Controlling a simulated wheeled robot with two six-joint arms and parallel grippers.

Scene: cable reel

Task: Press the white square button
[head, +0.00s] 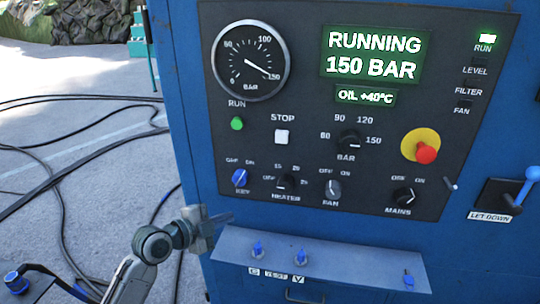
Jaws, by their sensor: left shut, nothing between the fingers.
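The white square button (281,137) sits under the label STOP on the dark control panel (300,205) of a blue cabinet. My left gripper (226,217) is shut and empty. In the picture it shows below and left of the button, near the panel's lower left corner, apart from the button. Nothing covers the button. My right gripper is not in view.
A green button (236,124) is left of the white one, and a red mushroom button (426,153) is to the right. Several knobs line the panel. A ledge (340,274) with blue valves juts out below. The display (375,54) reads RUNNING 150 BAR. Cables (60,165) lie on the ground.

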